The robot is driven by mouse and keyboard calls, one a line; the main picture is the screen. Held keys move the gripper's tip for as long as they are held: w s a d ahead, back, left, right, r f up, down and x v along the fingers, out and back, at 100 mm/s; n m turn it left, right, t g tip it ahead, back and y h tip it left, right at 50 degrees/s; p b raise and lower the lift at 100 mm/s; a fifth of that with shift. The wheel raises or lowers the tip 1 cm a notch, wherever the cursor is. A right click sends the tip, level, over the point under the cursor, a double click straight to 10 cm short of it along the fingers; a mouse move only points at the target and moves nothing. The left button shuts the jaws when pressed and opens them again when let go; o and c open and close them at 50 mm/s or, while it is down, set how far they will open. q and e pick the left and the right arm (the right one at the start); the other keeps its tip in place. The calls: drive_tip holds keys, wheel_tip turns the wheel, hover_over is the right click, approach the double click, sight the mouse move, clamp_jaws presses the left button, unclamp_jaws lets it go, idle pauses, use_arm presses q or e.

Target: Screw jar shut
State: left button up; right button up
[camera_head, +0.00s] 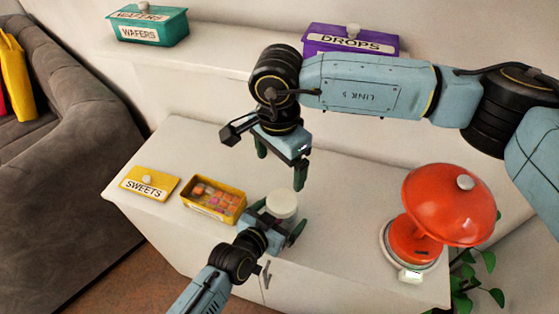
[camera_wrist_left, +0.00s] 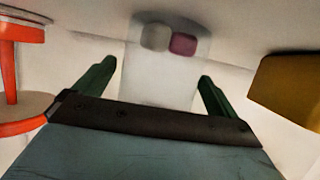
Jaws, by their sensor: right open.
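A jar with a round white lid (camera_head: 281,204) stands near the front of the white cabinet top. Whether the lid is tight cannot be seen. In the left wrist view the jar's pale, see-through body (camera_wrist_left: 160,75) shows a grey and a purple piece inside. My left gripper (camera_head: 278,218) reaches in from the front with its green fingers on either side of the jar. Whether they press on it cannot be told. My right gripper (camera_head: 281,172) is open and empty, pointing down above and slightly behind the lid.
An open yellow box (camera_head: 213,208) of sweets sits left of the jar, its SWEETS lid (camera_head: 149,184) farther left. A red lamp (camera_head: 450,205) stands at the right. A teal WAFERS box (camera_head: 148,27) and a purple DROPS box (camera_head: 350,41) are on the back ledge.

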use_arm(q)
drive_tip(key=shift+s+a, duration=0.1)
drive_tip(key=v, duration=1.3)
drive_tip(key=shift+p, duration=0.45)
drive_tip(key=shift+s, duration=0.1)
